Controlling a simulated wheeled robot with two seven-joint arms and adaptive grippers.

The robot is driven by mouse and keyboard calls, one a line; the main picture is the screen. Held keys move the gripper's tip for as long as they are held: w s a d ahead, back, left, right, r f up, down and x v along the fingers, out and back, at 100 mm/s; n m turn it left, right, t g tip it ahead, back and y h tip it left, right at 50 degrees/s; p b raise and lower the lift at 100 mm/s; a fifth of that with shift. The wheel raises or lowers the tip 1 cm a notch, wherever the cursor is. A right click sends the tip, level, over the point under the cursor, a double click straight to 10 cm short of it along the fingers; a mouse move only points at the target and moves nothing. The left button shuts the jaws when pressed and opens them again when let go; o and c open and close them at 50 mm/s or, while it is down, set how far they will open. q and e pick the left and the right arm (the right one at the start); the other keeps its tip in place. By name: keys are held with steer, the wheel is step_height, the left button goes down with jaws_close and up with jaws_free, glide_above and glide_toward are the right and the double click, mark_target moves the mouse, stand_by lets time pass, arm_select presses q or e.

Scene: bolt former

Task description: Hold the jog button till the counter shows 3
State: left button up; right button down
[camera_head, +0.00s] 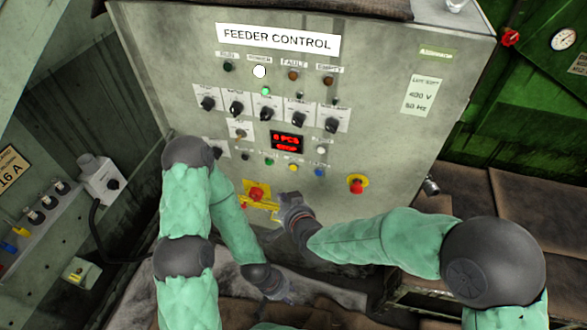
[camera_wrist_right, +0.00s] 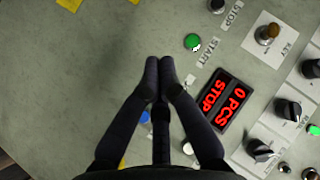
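The counter (camera_head: 286,142) is a red display on the grey feeder control panel; in the right wrist view (camera_wrist_right: 223,101) it reads "0 PCS STOP". Below it is a row of buttons: black, green (camera_head: 269,161), yellow (camera_head: 292,167) and blue (camera_head: 319,172). I cannot read which is labelled jog. My right gripper (camera_wrist_right: 159,62) has its fingertips together with nothing between them, in front of the panel beside the green START button (camera_wrist_right: 193,42). The fingers hide the yellow button there. My left gripper (camera_head: 280,290) hangs low before the panel; its fingers are unclear.
A red knob on a yellow plate (camera_head: 257,192) sits left of my right gripper, and a red mushroom button (camera_head: 356,185) to its right. Rotary switches (camera_head: 265,113) line the panel above the display. A grey box (camera_head: 100,180) is at the left.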

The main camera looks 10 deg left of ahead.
mark_target(293, 168)
steer(key=w+b, duration=0.2)
steer(key=w, duration=0.6)
steer(key=shift+w+d, duration=0.1)
steer(key=shift+d, duration=0.05)
stand_by(1.4)
steer(key=shift+w, duration=0.3)
